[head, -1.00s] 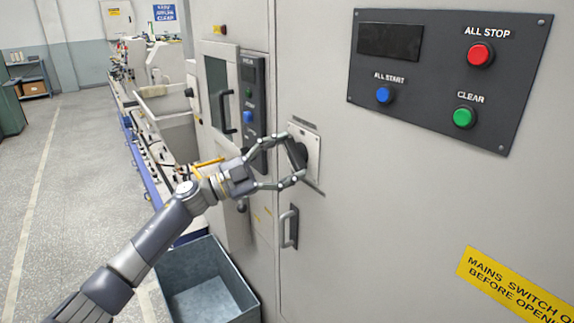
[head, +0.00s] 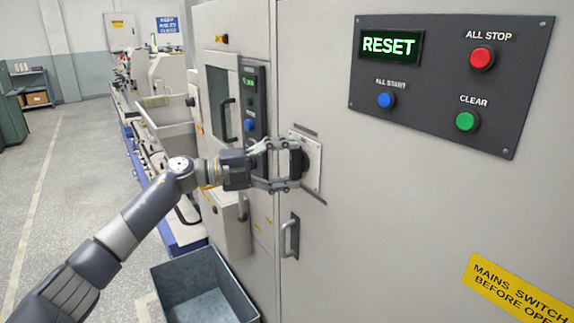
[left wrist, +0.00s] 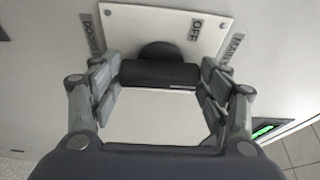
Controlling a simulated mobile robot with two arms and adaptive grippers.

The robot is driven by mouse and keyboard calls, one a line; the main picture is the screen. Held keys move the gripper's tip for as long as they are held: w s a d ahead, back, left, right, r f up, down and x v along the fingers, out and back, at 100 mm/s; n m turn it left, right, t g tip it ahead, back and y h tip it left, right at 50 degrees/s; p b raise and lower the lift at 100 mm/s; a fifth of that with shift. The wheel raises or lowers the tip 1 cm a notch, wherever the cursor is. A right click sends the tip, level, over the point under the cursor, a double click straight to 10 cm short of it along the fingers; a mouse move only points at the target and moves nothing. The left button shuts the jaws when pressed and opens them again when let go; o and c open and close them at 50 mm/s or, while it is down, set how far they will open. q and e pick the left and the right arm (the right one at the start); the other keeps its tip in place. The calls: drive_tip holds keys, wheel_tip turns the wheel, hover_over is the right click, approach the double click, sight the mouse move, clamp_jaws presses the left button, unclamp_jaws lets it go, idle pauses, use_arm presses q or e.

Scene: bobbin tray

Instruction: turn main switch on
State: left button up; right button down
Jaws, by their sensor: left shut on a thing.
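The main switch is a black handle (left wrist: 160,74) on a round black boss, mounted on a pale square plate (left wrist: 165,18) marked OFF. In the head view the handle (head: 296,160) stands out from its plate (head: 313,160) on the cabinet front. My left gripper (head: 291,163) is shut on the handle, one finger at each end of it. The left wrist view shows the same grip (left wrist: 160,76). Part of the handle is hidden behind the fingers in the head view. My right gripper is not in view.
A dark panel (head: 440,125) carries a lit green RESET display (head: 390,45), a red ALL STOP button (head: 482,58), a blue ALL START button (head: 386,100) and a green CLEAR button (head: 466,121). A door handle (head: 291,236) is below the switch. A grey bin (head: 190,312) stands on the floor.

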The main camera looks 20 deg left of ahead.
use_arm(q)
drive_tip(key=shift+m, duration=0.3)
idle(0.4)
drive_tip(key=o, duration=1.1)
drive_tip(key=shift+d, duration=0.1)
drive_tip(key=shift+c, duration=0.2)
drive_tip(key=v, duration=1.2)
drive_tip(key=shift+r, duration=0.15)
